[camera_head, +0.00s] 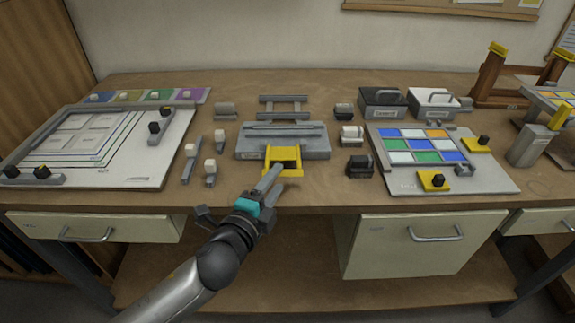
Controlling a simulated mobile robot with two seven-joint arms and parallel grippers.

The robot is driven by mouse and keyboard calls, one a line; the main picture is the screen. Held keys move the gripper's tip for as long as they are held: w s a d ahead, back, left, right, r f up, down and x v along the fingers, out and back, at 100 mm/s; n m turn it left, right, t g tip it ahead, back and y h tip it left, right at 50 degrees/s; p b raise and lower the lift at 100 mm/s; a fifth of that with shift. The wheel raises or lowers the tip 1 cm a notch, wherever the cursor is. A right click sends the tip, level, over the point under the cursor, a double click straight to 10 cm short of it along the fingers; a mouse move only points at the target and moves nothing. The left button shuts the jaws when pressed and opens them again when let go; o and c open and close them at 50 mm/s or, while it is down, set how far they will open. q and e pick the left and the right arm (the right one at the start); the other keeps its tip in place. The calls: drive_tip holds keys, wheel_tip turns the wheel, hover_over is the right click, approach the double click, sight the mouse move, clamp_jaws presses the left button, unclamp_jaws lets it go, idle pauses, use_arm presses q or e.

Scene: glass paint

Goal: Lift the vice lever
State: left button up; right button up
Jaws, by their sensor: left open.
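The grey vice (310,148) sits at the middle of the workbench, with a metal bar along its top. Its yellow lever (270,155) is a frame-like piece at the vice's front, near the bench's front edge. My left gripper (280,178) is open, its two fingers pointing at the lever from the front. The fingers overlap the lever's lower part in the picture and hide some of it. I cannot tell whether they touch it. My right gripper is not in view.
Small grey clamps and blocks (210,172) stand left of the vice, dark ones (359,166) to its right. A board with coloured glass panes (492,182) lies right, a board with sheets (140,170) left. Two lidded boxes (383,100) stand behind. Drawers (400,260) lie below the bench front.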

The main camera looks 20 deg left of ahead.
use_arm(q)
drive_tip(key=w, duration=0.4)
drive_tip(key=w+d+f+b, duration=0.1)
drive_tip(key=w, duration=0.2)
drive_tip(key=shift+w, duration=0.1)
clamp_jaws()
idle(0.4)
idle(1.0)
